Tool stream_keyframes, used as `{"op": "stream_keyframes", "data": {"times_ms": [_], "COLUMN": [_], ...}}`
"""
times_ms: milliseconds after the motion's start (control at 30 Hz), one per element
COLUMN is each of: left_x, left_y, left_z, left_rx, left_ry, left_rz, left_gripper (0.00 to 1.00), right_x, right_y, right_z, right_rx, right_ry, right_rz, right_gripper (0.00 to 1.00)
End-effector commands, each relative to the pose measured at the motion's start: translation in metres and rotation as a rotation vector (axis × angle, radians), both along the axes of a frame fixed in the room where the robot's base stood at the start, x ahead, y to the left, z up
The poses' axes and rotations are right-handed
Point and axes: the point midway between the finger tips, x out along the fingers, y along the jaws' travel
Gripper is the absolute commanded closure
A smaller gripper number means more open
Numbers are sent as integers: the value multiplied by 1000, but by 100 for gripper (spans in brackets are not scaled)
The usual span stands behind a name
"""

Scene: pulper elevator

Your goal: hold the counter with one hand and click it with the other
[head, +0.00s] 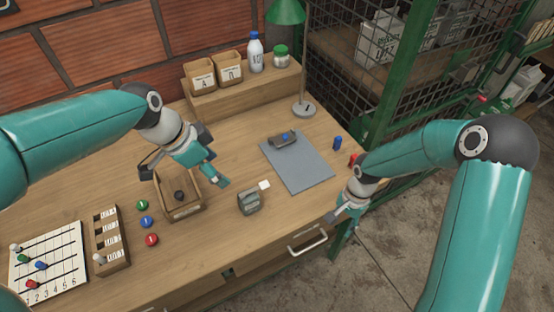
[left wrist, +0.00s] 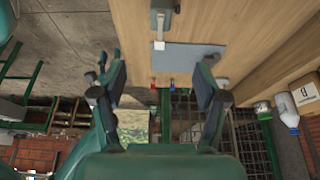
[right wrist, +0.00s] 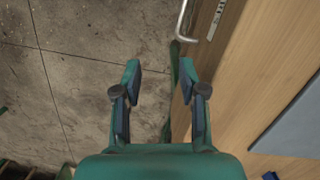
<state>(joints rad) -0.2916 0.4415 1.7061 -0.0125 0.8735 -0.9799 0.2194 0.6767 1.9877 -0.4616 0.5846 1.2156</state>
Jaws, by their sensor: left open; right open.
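My right gripper (head: 342,217) is open and empty by the table's front right edge, well right of the counter. In the right wrist view its fingers (right wrist: 160,85) are over floor and table edge.
An open wooden box (head: 182,211) with a dark knob inside stands left of the counter. A grey mat (head: 300,168) with a clipboard-like clip lies behind right. Coloured discs (head: 147,222), a slotted rack (head: 112,240) and a game board (head: 48,262) are at left. A drawer handle (head: 308,245) juts out front.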

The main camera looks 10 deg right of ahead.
Motion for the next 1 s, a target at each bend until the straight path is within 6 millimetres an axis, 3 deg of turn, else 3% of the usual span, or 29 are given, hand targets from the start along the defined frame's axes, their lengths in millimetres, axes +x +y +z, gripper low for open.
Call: {"op": "stream_keyframes", "data": {"times_ms": [100, 333, 500, 600, 800, 1000], "left_x": [0, 0, 0, 0, 0, 1], "left_y": [0, 0, 0, 0, -1, -6], "left_z": [0, 0, 0, 0, -2, -16], "left_rx": [0, 0, 0, 0, 1, 1], "left_ry": [0, 0, 0, 0, 1, 4], "left_rz": [0, 0, -1, -1, -1, -2], "left_gripper": [27, 27, 27, 27, 27, 27], "right_x": [16, 70, 90, 95, 97, 98], "right_y": [-43, 47, 108, 134, 159, 162], "right_z": [32, 100, 151, 173, 195, 197], "right_rx": [-132, -19, 91, 143, 195, 200], "right_ry": [27, -44, -46, -32, -11, -8], "right_rz": [-182, -519, -726, -806, -882, -891], "right_gripper": [58, 58, 58, 58, 58, 58]}}
